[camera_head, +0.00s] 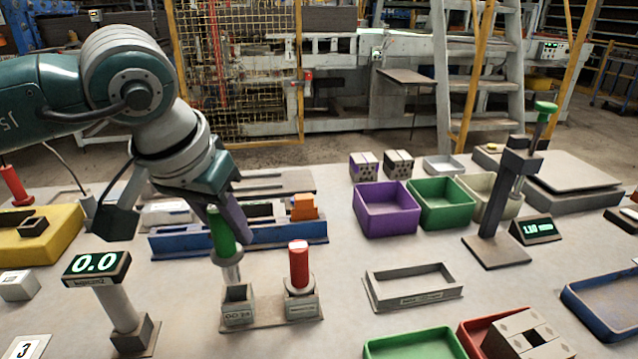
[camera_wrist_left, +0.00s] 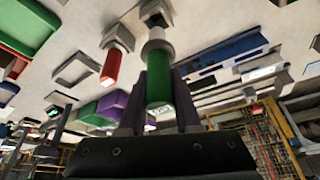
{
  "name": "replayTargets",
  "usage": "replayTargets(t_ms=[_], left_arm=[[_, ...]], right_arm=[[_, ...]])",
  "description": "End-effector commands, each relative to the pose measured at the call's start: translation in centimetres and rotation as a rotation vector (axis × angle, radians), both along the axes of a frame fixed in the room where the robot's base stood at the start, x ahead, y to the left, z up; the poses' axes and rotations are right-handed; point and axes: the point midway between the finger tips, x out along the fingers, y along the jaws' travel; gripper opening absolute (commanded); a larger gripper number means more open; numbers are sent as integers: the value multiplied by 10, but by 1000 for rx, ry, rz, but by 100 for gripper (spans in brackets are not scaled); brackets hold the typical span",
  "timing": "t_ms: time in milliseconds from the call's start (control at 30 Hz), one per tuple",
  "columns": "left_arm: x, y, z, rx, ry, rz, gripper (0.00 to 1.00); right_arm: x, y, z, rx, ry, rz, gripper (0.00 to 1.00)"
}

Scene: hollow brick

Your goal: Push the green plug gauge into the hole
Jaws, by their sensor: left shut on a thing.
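The green plug gauge (camera_head: 221,236) has a green handle and a bright metal lower part. My left gripper (camera_head: 224,212) is shut on its handle from above. In the left wrist view the green handle (camera_wrist_left: 158,82) sits between the two dark fingers (camera_wrist_left: 160,100). The metal end points down at a small grey holder (camera_head: 237,305) marked GO; I cannot tell whether its tip is still inside. A pale hollow brick (camera_head: 508,344) with a dark square opening lies at the bottom right, cut off by the frame edge. My right gripper is not in view.
A red-handled gauge (camera_head: 299,265) stands upright beside the green one. A grey frame (camera_head: 413,287), a green tray (camera_head: 415,345) and a red tray (camera_head: 474,330) lie to the right. A display post (camera_head: 120,305) stands at left. The table between the red gauge and grey frame is clear.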

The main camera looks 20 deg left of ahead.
Motion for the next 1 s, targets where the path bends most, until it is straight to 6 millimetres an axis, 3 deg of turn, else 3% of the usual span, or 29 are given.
replayTargets(t_ms=[100,367,1000], left_arm=[[0,0,-16,-1,-2,1,0],[1,0,-11,0,-2,0,0],[1,0,-22,0,-2,0,0]], right_arm=[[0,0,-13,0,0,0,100],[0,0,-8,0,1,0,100],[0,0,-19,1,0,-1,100]])
